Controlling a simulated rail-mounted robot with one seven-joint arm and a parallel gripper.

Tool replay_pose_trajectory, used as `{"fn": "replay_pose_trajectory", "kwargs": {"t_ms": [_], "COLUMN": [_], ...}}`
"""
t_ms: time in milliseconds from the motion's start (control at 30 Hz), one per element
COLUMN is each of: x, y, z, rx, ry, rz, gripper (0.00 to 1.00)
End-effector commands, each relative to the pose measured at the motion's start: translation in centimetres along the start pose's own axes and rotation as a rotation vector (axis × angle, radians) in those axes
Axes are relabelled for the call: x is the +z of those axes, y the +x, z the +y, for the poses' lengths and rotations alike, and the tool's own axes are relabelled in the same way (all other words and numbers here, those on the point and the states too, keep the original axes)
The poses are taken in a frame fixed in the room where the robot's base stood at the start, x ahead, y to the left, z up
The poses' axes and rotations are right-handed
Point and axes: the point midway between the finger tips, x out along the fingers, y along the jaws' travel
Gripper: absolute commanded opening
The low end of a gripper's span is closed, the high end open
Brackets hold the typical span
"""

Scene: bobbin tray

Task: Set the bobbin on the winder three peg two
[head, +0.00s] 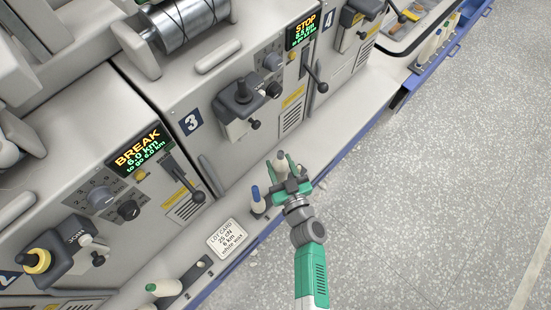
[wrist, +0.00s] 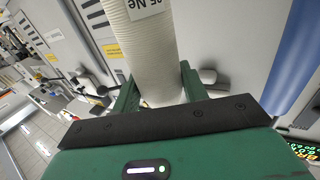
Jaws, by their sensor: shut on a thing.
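My gripper (head: 287,176) has its green fingers around a pale bobbin (head: 281,158), over the ledge in front of winder three (head: 193,122). In the wrist view the bobbin (wrist: 146,50) is a white yarn package with a printed label, between the two fingers (wrist: 160,92). Its lower end is hidden by the gripper. Winder three's display (head: 302,28) reads STOP.
A lot card (head: 228,237) lies on the ledge (head: 345,115). The neighbouring winder's display (head: 140,150) reads BREAK. Levers and a black-knobbed holder (head: 238,97) stick out from the panels. The speckled floor (head: 440,190) at right is clear.

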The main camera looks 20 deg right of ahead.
Motion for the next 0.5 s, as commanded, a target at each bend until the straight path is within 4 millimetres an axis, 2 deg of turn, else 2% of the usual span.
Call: {"fn": "replay_pose_trajectory", "kwargs": {"t_ms": [300, 500], "x": [3.6, 5.3], "y": [0.0, 0.1], "z": [0.0, 0.0], "rx": [-0.001, -0.001], "ry": [0.001, 0.001], "rz": [0.000, 0.000], "gripper": [0.18, 0.18]}}
